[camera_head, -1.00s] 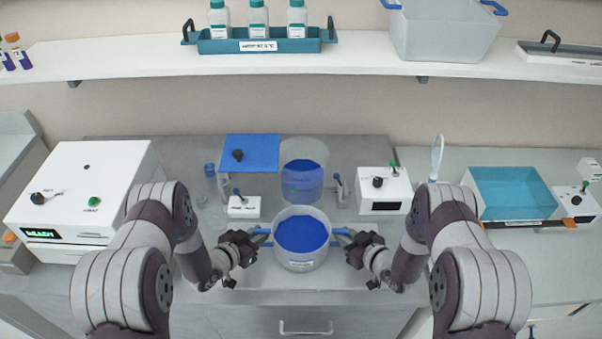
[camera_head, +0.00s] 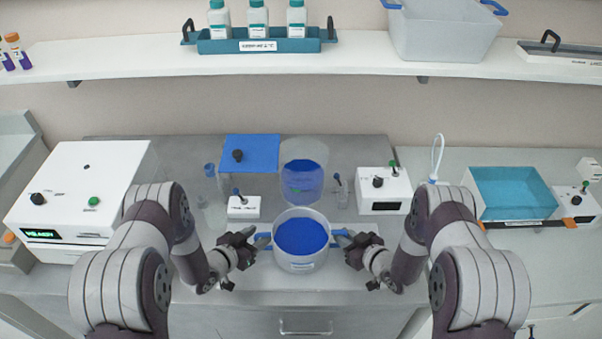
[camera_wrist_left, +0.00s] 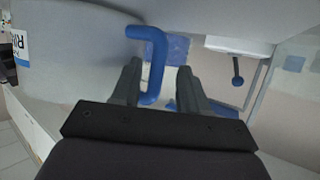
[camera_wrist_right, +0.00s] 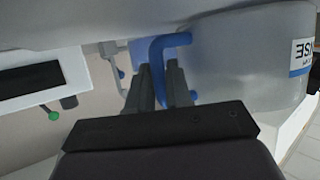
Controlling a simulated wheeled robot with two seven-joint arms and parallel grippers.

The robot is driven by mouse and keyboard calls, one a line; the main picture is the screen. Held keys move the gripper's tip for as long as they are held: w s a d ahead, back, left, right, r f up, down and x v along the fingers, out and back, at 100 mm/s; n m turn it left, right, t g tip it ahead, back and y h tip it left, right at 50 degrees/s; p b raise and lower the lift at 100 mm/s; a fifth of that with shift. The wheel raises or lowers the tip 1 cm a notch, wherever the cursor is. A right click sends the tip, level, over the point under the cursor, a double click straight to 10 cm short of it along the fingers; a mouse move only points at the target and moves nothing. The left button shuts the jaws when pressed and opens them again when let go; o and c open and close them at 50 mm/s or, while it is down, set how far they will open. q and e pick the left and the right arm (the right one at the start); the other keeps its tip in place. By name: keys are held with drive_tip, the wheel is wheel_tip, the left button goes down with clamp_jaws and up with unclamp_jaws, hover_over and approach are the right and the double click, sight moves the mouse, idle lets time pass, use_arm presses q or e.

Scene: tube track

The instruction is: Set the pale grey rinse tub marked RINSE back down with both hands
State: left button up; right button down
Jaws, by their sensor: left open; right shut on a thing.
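The pale grey rinse tub (camera_head: 301,262) is round, holds blue liquid and has a blue handle on each side. It looks level, at the front of the bench; I cannot tell whether its base touches the bench. My left gripper (camera_head: 256,242) is open, with its fingers on either side of the tub's left handle (camera_wrist_left: 155,65). My right gripper (camera_head: 347,241) is shut on the right handle (camera_wrist_right: 157,68). Part of the label shows in the left wrist view on the tub wall (camera_wrist_left: 60,65) and in the right wrist view on the wall (camera_wrist_right: 245,70).
A clear vessel of blue liquid (camera_head: 303,180) stands just behind the tub. A small white block with a knob (camera_head: 244,207) is behind left, and a white box (camera_head: 384,190) behind right. A white machine (camera_head: 75,195) stands left, a teal tray (camera_head: 513,193) right.

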drive_tip(key=shift+r, duration=0.15)
drive_tip(key=c, duration=1)
unclamp_jaws()
use_arm(q)
drive_tip(key=v, duration=1.1)
use_arm(e)
drive_tip(key=shift+o, duration=0.2)
use_arm(q)
drive_tip(key=shift+a, duration=0.1)
use_arm(e)
drive_tip(key=shift+d, duration=0.1)
drive_tip(key=shift+s+d, duration=0.15)
drive_tip(key=shift+s, duration=0.1)
use_arm(q)
wheel_tip(320, 180, down, 2)
drive_tip(key=shift+f+b, duration=0.15)
drive_tip(key=shift+b, duration=1.05)
use_arm(e)
drive_tip(key=v, duration=1.2)
